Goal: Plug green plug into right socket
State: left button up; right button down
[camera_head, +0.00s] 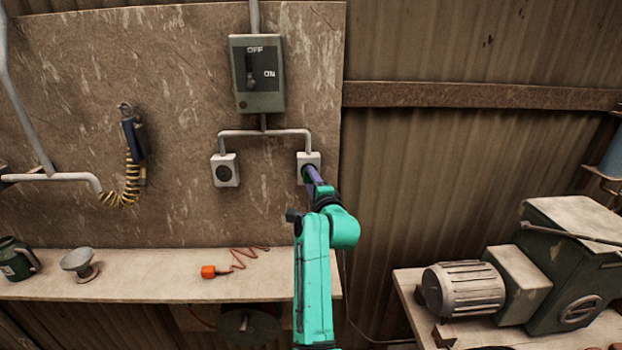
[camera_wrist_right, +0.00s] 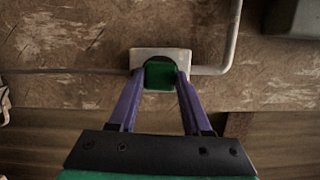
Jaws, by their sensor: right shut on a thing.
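The right socket (camera_head: 309,160) is a pale box on the wall board under the right end of a forked conduit. It also shows in the right wrist view (camera_wrist_right: 160,53). My right gripper (camera_head: 309,172) reaches up to it with purple fingers. In the right wrist view the fingers (camera_wrist_right: 162,78) are shut on the green plug (camera_wrist_right: 160,77), which sits against the socket's front. How deep the plug is in the socket cannot be told. The left socket (camera_head: 225,170) is empty of any plug. My left gripper is not in view.
A switch box (camera_head: 257,74) marked OFF and ON hangs above the sockets. An orange plug (camera_head: 209,272) with a coiled cord lies on the shelf (camera_head: 150,278). A blue tool (camera_head: 133,140) with a yellow coil hangs left. A motor machine (camera_head: 465,288) stands at right.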

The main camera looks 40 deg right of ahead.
dwell(0.4)
jog(key=shift+p, duration=0.35)
dwell(0.5)
jog(key=shift+w+d, duration=0.2)
jog(key=shift+w, duration=0.1)
dwell(0.7)
jog(key=shift+s+a+p, duration=0.1)
jog(key=shift+p, duration=0.2)
jog(key=shift+s+a, duration=0.15)
jog(key=shift+s, duration=0.1)
